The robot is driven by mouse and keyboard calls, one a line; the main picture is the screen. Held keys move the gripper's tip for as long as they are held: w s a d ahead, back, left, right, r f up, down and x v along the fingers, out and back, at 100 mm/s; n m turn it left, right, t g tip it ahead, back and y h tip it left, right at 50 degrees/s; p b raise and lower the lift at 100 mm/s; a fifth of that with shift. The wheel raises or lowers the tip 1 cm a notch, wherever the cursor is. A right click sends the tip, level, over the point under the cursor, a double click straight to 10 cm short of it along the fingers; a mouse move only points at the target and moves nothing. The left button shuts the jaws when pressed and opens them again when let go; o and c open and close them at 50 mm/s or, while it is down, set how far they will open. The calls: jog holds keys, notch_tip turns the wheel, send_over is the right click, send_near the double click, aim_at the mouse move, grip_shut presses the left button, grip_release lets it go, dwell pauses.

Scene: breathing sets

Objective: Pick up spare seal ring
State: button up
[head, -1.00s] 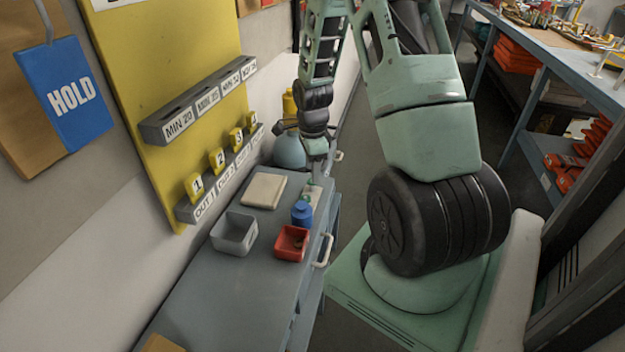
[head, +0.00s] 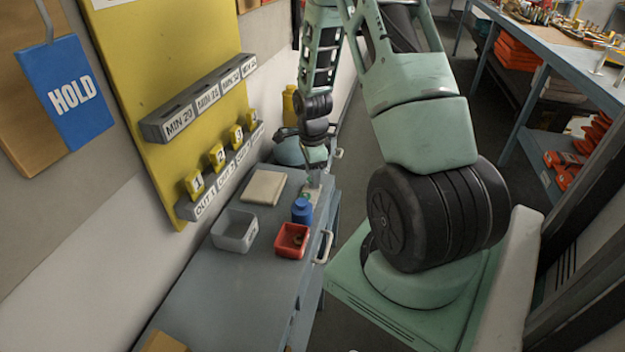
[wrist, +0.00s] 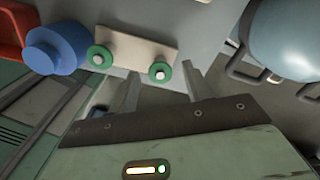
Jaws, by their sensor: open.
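Two green rings sit around pale pegs on a small beige block on the grey bench top; these look like the seal rings. In the wrist view one ring (wrist: 160,71) shows between the fingertips, and the other ring (wrist: 98,56) lies to the left, near a blue bottle. Which one is the spare I cannot tell. The block (wrist: 133,45) also shows small in the head view. My gripper (wrist: 161,72) is open and empty, its two fingers apart on either side of the nearer ring in the picture. Whether they are level with it is unclear.
The blue bottle (head: 301,212) and a red bin (head: 292,241) stand close to the block. A grey bin (head: 235,231) and a beige pad (head: 264,187) are on the bench. A rounded blue-grey vessel (wrist: 292,35) stands at the right in the wrist view.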

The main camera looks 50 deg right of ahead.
jog(key=c, duration=1.1)
jog(key=shift+o, duration=0.2)
jog(key=shift+r, duration=0.1)
notch_tip(320, 180, up, 10)
jog(key=b, duration=0.1)
jog(key=shift+r, duration=0.15)
